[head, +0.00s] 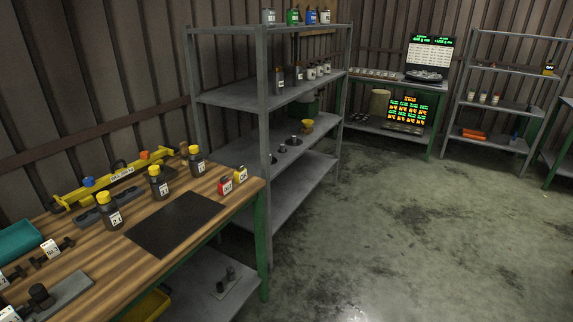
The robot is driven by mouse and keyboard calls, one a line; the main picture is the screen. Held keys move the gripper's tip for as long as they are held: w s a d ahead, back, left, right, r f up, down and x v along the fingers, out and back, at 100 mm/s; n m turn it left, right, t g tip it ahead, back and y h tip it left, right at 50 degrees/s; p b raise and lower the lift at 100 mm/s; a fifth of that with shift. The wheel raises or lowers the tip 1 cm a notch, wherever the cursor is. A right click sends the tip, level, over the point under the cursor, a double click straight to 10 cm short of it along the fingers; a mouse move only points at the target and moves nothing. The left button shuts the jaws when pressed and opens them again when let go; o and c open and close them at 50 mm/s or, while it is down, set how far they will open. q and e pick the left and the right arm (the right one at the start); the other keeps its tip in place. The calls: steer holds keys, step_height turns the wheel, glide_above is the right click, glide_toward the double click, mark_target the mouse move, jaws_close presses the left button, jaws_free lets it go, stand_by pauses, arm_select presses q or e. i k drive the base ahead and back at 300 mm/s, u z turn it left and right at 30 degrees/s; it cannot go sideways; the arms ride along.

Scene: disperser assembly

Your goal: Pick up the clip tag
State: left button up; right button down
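Several small labelled pieces that could be the clip tag are on the wooden workbench (180,215) at the left. A red tag (225,186) and a yellow tag (240,175), each with a white label, stand side by side near the bench's right end. A white label (50,247) sits by dark clamp-like parts at the bench's left. I cannot tell for sure which piece is the clip tag. Neither of my grippers shows in the head view.
Several yellow-capped dark bottles (158,184) stand around a black mat (177,222). A yellow rail tool (120,178) lies along the wall side. A grey shelf rack (264,150) rises just beyond the bench. Open concrete floor (420,220) lies to the right.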

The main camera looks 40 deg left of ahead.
mark_target(241, 174)
steer(key=z, duration=0.2)
steer(key=i, duration=1.8)
steer(key=u, duration=0.35)
steer(key=i, duration=1.05)
steer(key=u, duration=1.6)
steer(key=i, duration=1)
steer(key=u, duration=0.95)
